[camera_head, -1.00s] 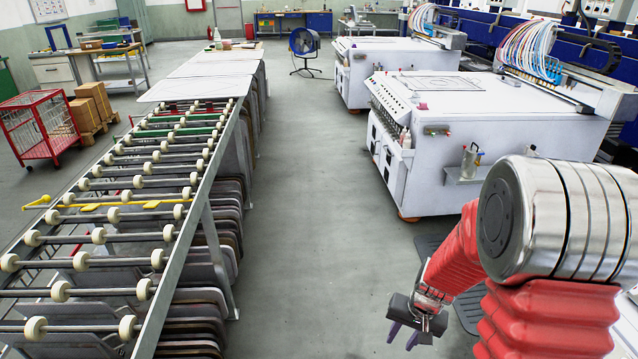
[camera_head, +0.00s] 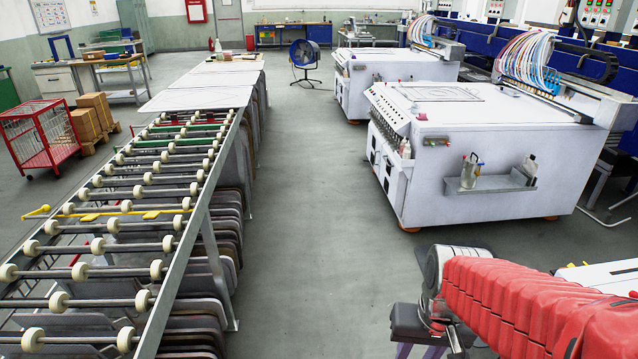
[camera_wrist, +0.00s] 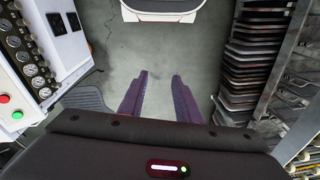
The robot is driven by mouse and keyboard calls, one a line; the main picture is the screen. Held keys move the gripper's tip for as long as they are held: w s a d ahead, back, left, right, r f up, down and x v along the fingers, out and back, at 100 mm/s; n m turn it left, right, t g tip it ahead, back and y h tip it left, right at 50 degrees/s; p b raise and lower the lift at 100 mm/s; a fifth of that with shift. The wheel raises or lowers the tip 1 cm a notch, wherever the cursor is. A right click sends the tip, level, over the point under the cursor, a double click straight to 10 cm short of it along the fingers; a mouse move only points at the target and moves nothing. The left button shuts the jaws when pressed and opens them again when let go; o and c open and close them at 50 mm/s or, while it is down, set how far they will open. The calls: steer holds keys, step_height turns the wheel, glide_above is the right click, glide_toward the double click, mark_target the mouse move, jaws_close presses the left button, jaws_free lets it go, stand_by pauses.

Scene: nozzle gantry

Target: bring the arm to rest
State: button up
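My gripper (camera_head: 424,350) is at the lower right of the head view, at the end of my red-sleeved arm. Its fingertips are cut off by the bottom edge there. The gripper is open and holds nothing. It hangs over the aisle and touches nothing that I can see.
A roller conveyor (camera_head: 190,230) runs along the left, with stacked dark boards beneath. White printing machines (camera_head: 480,135) stand on the right; the nearer has a side tray (camera_head: 490,184) with bottles. A blue fan (camera_head: 305,55) stands at the aisle's far end. The middle aisle is clear.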

steer(key=s+a+r+n+t, duration=0.1)
steer(key=s+r+t, duration=0.3)
steer(key=r, duration=0.8)
steer(key=shift+a, duration=0.5)
